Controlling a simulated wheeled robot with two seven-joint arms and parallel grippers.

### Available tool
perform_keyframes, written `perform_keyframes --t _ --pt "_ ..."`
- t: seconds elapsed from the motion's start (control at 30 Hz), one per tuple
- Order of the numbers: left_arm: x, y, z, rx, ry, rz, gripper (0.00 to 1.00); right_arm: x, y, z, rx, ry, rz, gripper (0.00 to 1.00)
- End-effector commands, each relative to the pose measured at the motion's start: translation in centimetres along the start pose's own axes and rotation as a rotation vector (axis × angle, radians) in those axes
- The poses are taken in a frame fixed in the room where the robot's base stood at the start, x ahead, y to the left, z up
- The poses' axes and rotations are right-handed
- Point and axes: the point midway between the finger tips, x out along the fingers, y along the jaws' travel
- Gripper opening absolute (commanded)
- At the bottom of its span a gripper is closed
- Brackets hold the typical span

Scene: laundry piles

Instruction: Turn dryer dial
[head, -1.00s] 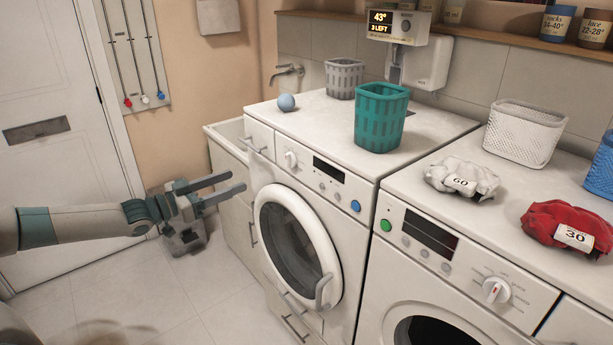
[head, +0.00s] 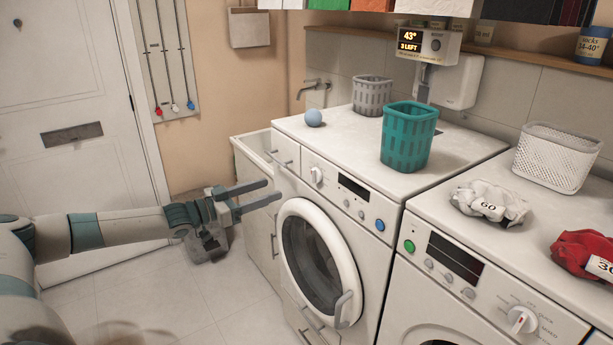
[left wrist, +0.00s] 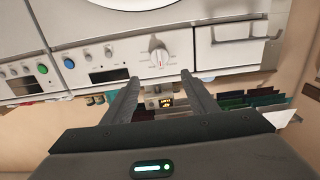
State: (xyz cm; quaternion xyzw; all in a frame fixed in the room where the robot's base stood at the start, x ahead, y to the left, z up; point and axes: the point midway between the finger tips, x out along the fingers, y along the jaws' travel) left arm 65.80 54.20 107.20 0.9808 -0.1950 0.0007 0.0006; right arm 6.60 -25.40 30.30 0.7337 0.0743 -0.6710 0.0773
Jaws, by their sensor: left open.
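Two white front-loading machines stand side by side; I cannot tell from a label which is the dryer. The left machine (head: 330,158) has a white dial (head: 317,175) at the left of its panel, beside a dark display and a blue button. My left gripper (head: 262,195) is open and empty, left of this machine and short of the dial. In the left wrist view, upside down, this dial (left wrist: 158,57) shows beyond and between the spread fingers, untouched. The right machine (head: 462,200) has a green button and a larger dial (head: 521,320). My right gripper is out of view.
A teal basket (head: 409,140), a grey basket (head: 372,95) and a blue ball (head: 313,118) stand on the left machine. A white basket (head: 556,158), white cloth (head: 490,205) and red cloth (head: 582,252) are on the right one. A display (head: 427,43) reads 43°, 3 LEFT.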

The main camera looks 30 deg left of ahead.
Motion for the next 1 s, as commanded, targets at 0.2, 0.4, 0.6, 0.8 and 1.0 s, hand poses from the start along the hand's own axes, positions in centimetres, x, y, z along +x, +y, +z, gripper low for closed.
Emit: perform_keyframes --t 0.2,0.4,0.6,0.8,1.0 --pt "2.4 0.0 -0.3 0.000 0.003 0.000 0.53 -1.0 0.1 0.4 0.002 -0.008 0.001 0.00" --pt "4.7 0.0 -0.3 0.000 0.002 -0.001 0.53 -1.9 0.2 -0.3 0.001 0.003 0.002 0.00" --pt "7.2 0.0 -0.3 -0.001 0.003 0.000 0.53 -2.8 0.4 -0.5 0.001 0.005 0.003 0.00" --pt "10.1 0.0 -0.3 -0.001 0.002 -0.001 0.53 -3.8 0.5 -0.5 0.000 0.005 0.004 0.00" --pt "12.6 0.0 -0.2 0.000 0.000 0.000 0.53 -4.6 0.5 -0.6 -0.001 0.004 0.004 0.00"
